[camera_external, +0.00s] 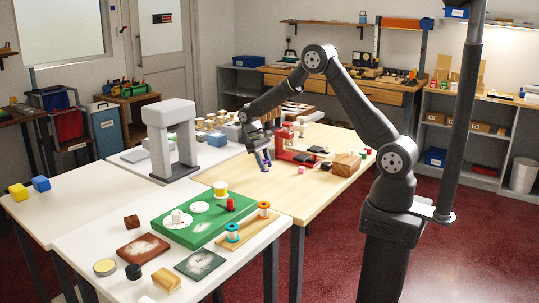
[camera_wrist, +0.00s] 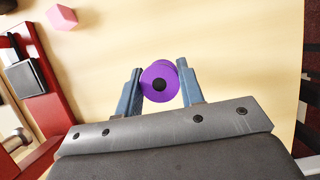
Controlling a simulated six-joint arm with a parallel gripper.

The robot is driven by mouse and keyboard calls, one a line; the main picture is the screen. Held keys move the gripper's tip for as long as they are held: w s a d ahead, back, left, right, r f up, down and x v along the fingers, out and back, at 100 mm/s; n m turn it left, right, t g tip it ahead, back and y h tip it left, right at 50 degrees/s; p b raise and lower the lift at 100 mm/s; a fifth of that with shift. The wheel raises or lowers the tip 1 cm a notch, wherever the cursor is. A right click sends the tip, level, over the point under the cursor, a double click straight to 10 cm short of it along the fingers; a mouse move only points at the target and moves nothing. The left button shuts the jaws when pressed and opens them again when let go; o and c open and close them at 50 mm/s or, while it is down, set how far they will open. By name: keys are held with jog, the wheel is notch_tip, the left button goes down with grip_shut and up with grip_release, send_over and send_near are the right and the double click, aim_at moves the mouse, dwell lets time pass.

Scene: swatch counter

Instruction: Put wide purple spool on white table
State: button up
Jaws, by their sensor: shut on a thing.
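The wide purple spool (camera_wrist: 160,83) sits between the two blue fingers of my gripper (camera_wrist: 158,90) in the wrist view, its round end with a dark centre facing the camera. My gripper is shut on it. In the external view my gripper (camera_external: 263,160) is above the light wood table (camera_external: 290,190), and the spool there is small and hard to make out. White table tops stand to the left (camera_external: 75,205) and in front (camera_external: 95,240) of the wood table.
A grey arch (camera_external: 172,135) stands near the middle. The front white top holds a green board (camera_external: 190,232), a wooden tray with spools (camera_external: 247,228) and several blocks. Yellow and blue cubes sit at the far left. A red stand (camera_external: 293,157) is right of my gripper.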

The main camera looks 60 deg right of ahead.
jog(key=s+d+r+n+h, duration=0.1)
jog(key=s+d+r+n, duration=0.25)
jog(key=d, duration=0.25)
jog(key=s+d+r+n+t+h, duration=0.1)
jog(key=s+d+r+n, duration=0.1)
jog(key=s+d, duration=0.3)
jog(key=s+d+r+n+h, duration=0.1)
jog(key=s+d+r+n, duration=0.15)
jog(key=d, duration=0.35)
jog(key=n, duration=0.1)
send_over(287, 171)
jog(key=w+a, duration=0.1)
notch_tip(287, 171, down, 6)
jog(key=shift+w+f, duration=0.15)
jog(key=shift+f, duration=0.1)
jog(key=shift+a+f, duration=0.1)
jog(key=shift+f, duration=1.9)
jog(key=o, duration=0.6)
jog(key=shift+f, duration=0.15)
jog(key=o, duration=0.4)
jog(key=shift+o, duration=0.2)
